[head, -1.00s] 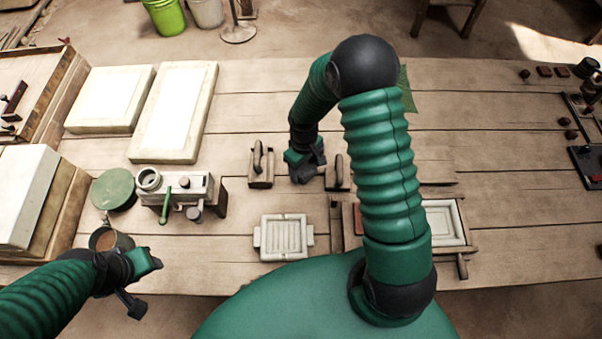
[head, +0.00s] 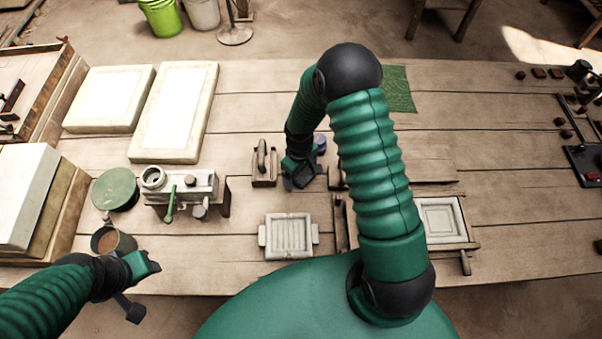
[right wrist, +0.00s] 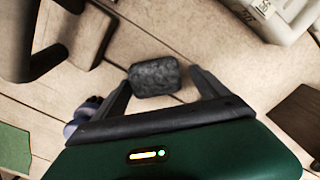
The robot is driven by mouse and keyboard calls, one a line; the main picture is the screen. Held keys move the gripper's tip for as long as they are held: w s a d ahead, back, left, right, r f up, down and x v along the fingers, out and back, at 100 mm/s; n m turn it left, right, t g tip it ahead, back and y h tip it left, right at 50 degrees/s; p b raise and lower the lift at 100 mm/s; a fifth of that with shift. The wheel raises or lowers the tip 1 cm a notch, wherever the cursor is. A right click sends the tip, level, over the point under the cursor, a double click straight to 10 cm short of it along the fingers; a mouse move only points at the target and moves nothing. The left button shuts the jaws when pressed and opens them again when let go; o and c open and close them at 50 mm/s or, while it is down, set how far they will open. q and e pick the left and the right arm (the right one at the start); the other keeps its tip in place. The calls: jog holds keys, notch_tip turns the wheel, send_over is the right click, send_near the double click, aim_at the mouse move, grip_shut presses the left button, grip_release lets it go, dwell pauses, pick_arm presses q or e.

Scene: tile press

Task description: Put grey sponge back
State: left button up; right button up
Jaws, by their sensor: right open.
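The grey sponge (right wrist: 154,76) is a small dark speckled block on the table planks in the right wrist view. It lies between the tips of my right gripper (right wrist: 162,80), whose fingers stand apart on either side of it. I cannot tell whether they touch it. In the head view my right gripper (head: 302,181) is low over the middle of the table, right of a wooden block with a handle (head: 264,165); the sponge is not clearly visible there. My left gripper (head: 143,286) is at the lower left, near a cup of brown liquid (head: 104,241); its jaw gap is unclear.
A pale ridged mould (head: 289,236) lies in front of the right gripper. A framed tile press (head: 442,222) is to the right, partly behind my arm. A grey machine with a green handle (head: 182,186) stands left. A green cloth (head: 397,88) lies behind; the table's right-centre is clear.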

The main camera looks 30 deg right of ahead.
aim_at(300, 174)
jog(key=shift+a+r, duration=0.15)
jog(key=shift+r, duration=0.2)
notch_tip(300, 174, up, 12)
jog(key=p, duration=0.1)
jog(key=s+a+r+m+t, duration=0.2)
jog(key=s+a+r, duration=0.4)
jog(key=s, duration=0.4)
jog(key=shift+a+r+m+t, duration=0.2)
jog(key=shift+a+m+t, duration=0.1)
jog(key=shift+a+t, duration=0.1)
